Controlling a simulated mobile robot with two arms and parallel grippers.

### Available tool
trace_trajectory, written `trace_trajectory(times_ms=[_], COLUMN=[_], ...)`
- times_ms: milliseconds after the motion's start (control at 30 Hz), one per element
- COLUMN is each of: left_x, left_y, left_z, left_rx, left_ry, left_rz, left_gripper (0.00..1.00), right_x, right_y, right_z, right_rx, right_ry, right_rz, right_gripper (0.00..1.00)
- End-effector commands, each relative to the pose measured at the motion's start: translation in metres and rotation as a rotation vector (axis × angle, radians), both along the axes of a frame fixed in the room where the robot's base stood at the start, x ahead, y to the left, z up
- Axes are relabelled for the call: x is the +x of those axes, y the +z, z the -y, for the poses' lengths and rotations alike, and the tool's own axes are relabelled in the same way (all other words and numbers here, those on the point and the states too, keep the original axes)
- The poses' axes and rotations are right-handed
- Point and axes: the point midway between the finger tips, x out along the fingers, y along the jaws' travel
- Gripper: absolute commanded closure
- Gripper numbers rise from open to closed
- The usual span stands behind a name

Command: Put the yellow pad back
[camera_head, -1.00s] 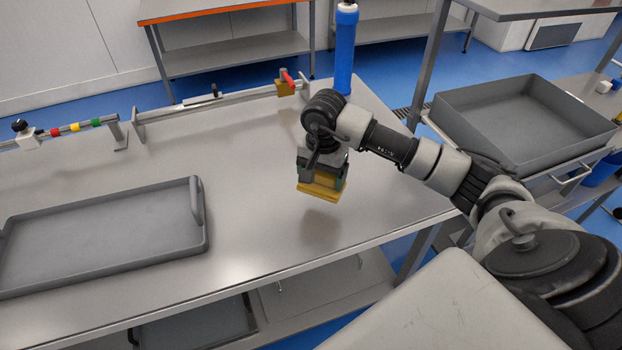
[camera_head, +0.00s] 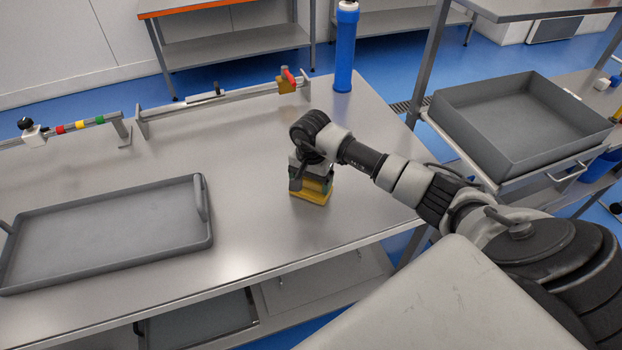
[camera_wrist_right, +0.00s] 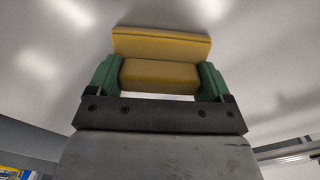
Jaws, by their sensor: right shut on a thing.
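The yellow pad (camera_head: 311,194) is in my right gripper (camera_head: 312,184), low over the metal table (camera_head: 255,226) or touching it; I cannot tell which. In the right wrist view the pad (camera_wrist_right: 161,46) shows as a yellow block with a wider flange beyond the green fingers. My right gripper (camera_wrist_right: 159,80) is shut on its narrower part. My left gripper is not in view.
A grey tray (camera_head: 105,270) with raised handles lies on the table's left. A rail (camera_head: 215,100) with a red-and-yellow piece (camera_head: 286,82) runs along the back. A blue bottle (camera_head: 346,45) stands at the back right corner. A deep grey tub (camera_head: 470,135) is at the right.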

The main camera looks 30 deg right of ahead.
Motion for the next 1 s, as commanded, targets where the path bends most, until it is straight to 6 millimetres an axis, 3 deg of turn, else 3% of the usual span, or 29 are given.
trace_trajectory(times_ms=[100, 133, 233, 633, 1000], left_x=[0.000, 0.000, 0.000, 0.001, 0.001], left_y=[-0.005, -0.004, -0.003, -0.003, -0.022], left_z=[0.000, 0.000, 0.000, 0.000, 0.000], left_rx=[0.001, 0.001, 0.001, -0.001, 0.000], left_ry=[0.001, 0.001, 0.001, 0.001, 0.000], left_rz=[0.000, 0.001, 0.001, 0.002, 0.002], left_gripper=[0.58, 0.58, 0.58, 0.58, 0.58], right_x=[0.000, 0.000, 0.000, 0.001, 0.001], right_y=[-0.004, -0.003, -0.003, 0.009, 0.085], right_z=[0.000, 0.000, 0.000, 0.001, 0.000], right_rx=[-0.001, 0.000, 0.000, 0.000, -0.002], right_ry=[0.000, 0.000, 0.000, -0.001, 0.000], right_rz=[0.001, 0.000, 0.000, 0.004, 0.005], right_gripper=[0.42, 0.17, 0.01, 0.00, 0.00])
